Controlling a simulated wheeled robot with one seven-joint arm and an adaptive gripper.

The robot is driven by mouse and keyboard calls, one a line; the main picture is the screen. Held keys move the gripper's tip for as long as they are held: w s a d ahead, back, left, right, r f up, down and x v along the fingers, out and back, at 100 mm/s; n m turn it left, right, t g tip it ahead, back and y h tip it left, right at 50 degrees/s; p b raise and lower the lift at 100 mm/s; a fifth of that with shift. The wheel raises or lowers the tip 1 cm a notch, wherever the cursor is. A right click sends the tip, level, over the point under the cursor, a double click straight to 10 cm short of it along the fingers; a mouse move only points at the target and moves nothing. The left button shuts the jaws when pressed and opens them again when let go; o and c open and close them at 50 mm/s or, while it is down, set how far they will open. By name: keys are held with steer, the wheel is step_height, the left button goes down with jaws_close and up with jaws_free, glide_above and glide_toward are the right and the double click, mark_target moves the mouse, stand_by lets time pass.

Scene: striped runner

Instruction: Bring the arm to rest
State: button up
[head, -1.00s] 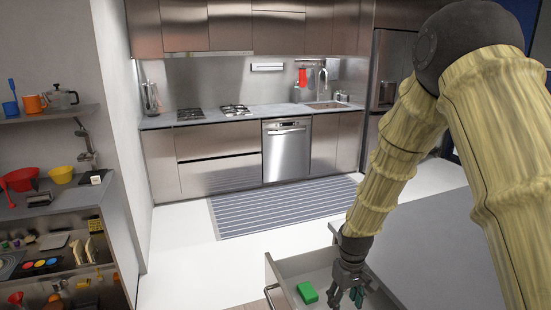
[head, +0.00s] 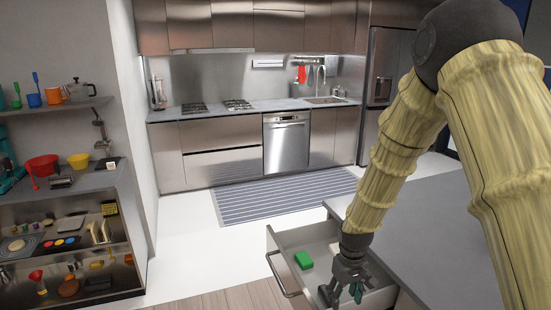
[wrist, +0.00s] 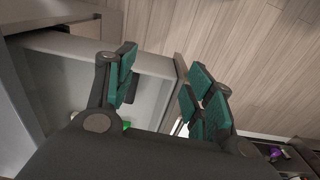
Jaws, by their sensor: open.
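My gripper (head: 343,294) is at the open drawer (head: 322,246), its dark fingers with green pads low over the drawer's front part. In the wrist view my gripper (wrist: 160,92) shows its fingers spread apart with nothing between them. A green block (head: 303,260) lies in the drawer to the left of my gripper, apart from it. In the wrist view only a sliver of green shows near the gripper's base. My arm bends down from the upper right of the head view.
A grey countertop (head: 425,235) lies right of the drawer. The drawer's handle (head: 282,275) sticks out at its front. Shelves at left hold a red bowl (head: 42,165), a yellow bowl (head: 78,160) and several other items. A striped runner (head: 285,197) lies on clear floor before the kitchen units.

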steer(key=s+f+m+b, duration=0.1)
steer(key=s+f+b, duration=0.1)
steer(key=s+f, duration=0.7)
steer(key=s+f+m+b, duration=0.1)
steer(key=s+f+b, duration=0.3)
steer(key=f, duration=0.9)
steer(key=s+d+f+m+b, duration=0.1)
steer(key=s+f, duration=0.5)
steer(key=s, duration=0.5)
steer(key=s+d+f+m+b, duration=0.1)
steer(key=s+f, duration=0.5)
steer(key=s, duration=0.6)
steer(key=shift+s+d+f+b, duration=0.2)
steer(key=shift+d+f+b, duration=0.2)
steer(key=shift+d+b, duration=0.25)
steer(key=shift+o, duration=0.5)
steer(key=shift+w+a, duration=0.1)
steer(key=shift+a, duration=0.1)
